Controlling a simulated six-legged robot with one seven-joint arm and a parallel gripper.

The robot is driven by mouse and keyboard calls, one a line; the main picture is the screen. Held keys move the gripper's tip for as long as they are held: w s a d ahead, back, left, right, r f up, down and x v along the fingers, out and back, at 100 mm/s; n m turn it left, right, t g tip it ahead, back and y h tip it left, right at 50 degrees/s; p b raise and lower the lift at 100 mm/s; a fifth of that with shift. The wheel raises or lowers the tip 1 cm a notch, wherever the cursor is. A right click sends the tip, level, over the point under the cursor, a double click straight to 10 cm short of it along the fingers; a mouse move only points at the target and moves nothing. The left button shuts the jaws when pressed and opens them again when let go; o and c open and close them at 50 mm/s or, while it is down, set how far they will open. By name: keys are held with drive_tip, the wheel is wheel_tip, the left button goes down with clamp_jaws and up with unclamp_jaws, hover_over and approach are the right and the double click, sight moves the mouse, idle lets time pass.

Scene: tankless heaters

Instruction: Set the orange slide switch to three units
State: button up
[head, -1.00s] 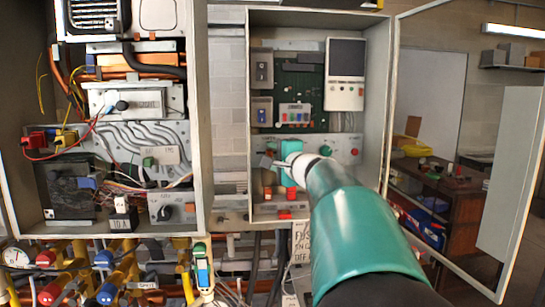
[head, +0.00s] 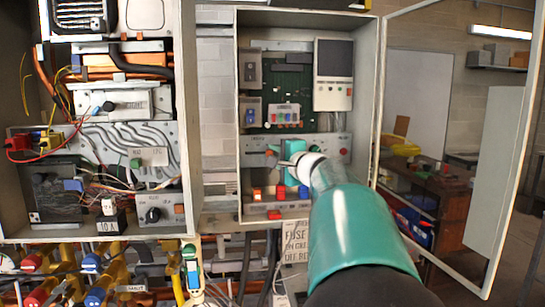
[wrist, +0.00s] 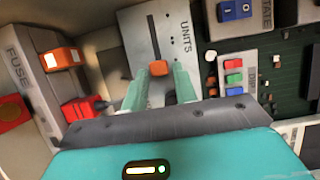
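The orange slide switch (wrist: 158,70) shows in the wrist view on a grey panel (wrist: 185,18) marked UNITS. A dark slot runs from it toward the top of the picture; its other side is hidden by my gripper. My gripper (wrist: 160,82) is open, with one teal finger on each side of the orange switch. I cannot tell whether either finger touches it. In the head view my gripper (head: 280,156) is at the panel inside the right-hand cabinet. It covers part of the panel, and I cannot make out the switch clearly there.
An orange rocker (wrist: 62,58) and a red switch (wrist: 82,109) sit beside the panel, near a FUSE label. Coloured buttons (wrist: 233,77) and a blue switch (wrist: 235,10) are on the other side. The cabinet's open door (head: 455,130) stands to the right.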

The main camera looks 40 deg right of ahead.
drive_tip(key=shift+o, duration=1)
drive_tip(key=v, duration=1.3)
drive_tip(key=shift+s, duration=0.35)
drive_tip(key=shift+a, duration=0.15)
